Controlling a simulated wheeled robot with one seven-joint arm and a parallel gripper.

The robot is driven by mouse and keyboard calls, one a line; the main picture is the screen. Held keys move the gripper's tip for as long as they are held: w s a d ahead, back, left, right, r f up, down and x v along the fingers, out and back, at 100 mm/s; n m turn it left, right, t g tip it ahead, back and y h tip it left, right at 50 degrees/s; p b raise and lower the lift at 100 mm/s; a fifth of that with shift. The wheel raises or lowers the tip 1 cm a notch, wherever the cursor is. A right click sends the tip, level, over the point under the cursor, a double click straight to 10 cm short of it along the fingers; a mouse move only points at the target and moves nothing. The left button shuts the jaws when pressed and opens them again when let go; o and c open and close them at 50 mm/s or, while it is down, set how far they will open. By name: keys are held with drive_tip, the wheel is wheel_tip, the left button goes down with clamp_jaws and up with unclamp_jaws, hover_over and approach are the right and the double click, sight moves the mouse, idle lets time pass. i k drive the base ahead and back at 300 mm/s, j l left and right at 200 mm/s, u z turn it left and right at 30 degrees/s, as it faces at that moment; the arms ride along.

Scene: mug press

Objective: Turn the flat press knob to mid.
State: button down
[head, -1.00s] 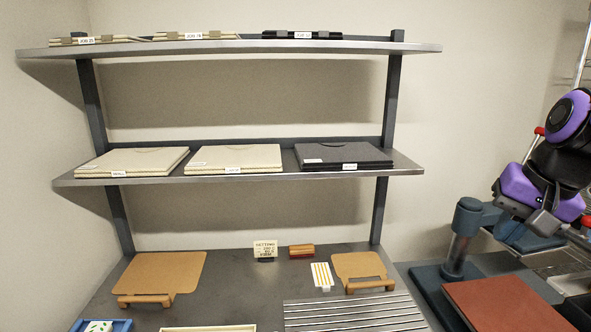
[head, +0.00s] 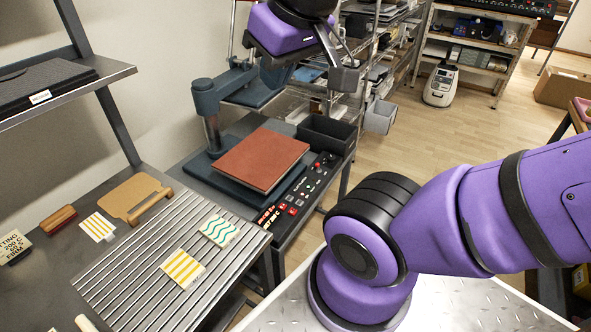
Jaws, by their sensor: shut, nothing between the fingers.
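The flat press (head: 205,100) is dark blue, with a red-brown pad (head: 262,160) on its lower bed and its upper part swung aside. Its control panel (head: 296,200) runs along the right side, with red displays, red buttons and small dark knobs. The press knob's setting is too small to read. My gripper (head: 346,80) is shut and empty, high behind and to the right of the pad, apart from the panel.
A dark bin (head: 326,134) sits behind the panel. A slatted rack (head: 125,265) with striped and wavy tiles stands to the left. A setting card (head: 14,247) reads 200 C, 60 S, firm. Wire shelving (head: 385,50) stands behind my gripper.

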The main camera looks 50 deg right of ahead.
sight(331, 159)
drive_tip(key=z, duration=1.05)
